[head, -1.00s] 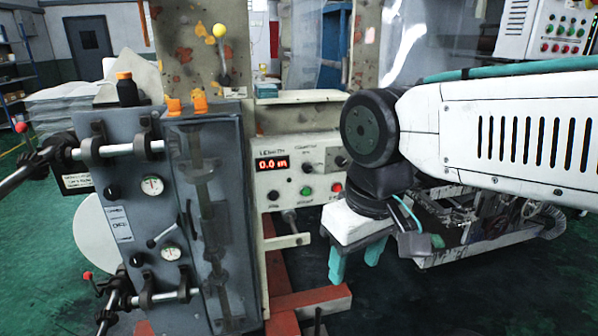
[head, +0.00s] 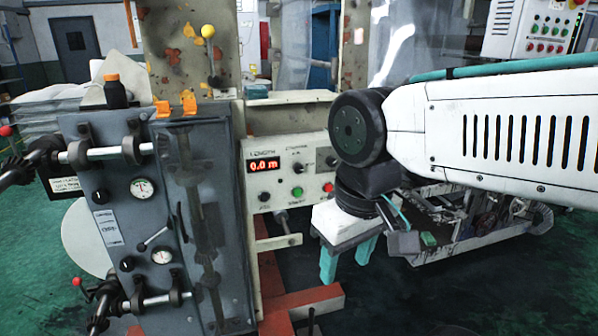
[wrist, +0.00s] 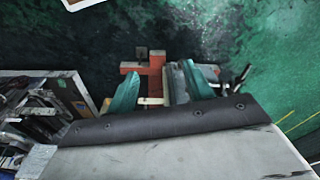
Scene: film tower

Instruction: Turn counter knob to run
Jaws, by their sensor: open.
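The cream counter panel (head: 284,205) stands left of centre in the head view, with a red display (head: 264,165) reading 0.0 m. A dark counter knob (head: 297,168) sits right of the display under a small label. Its pointer direction is too small to tell. A second dark knob (head: 331,161) is at the panel's right edge, close beside my arm in the picture. My gripper (head: 347,262) hangs low, right of and below the panel, with its teal fingers pointing down, apart and empty. The fingers also show in the wrist view (wrist: 160,90), above floor and a red beam.
Below the display are another dark knob (head: 264,196), a green button (head: 297,191) and a red button (head: 328,187). A grey machine cabinet (head: 140,220) with gauges and levers stands left. A red floor beam (head: 303,302) lies below.

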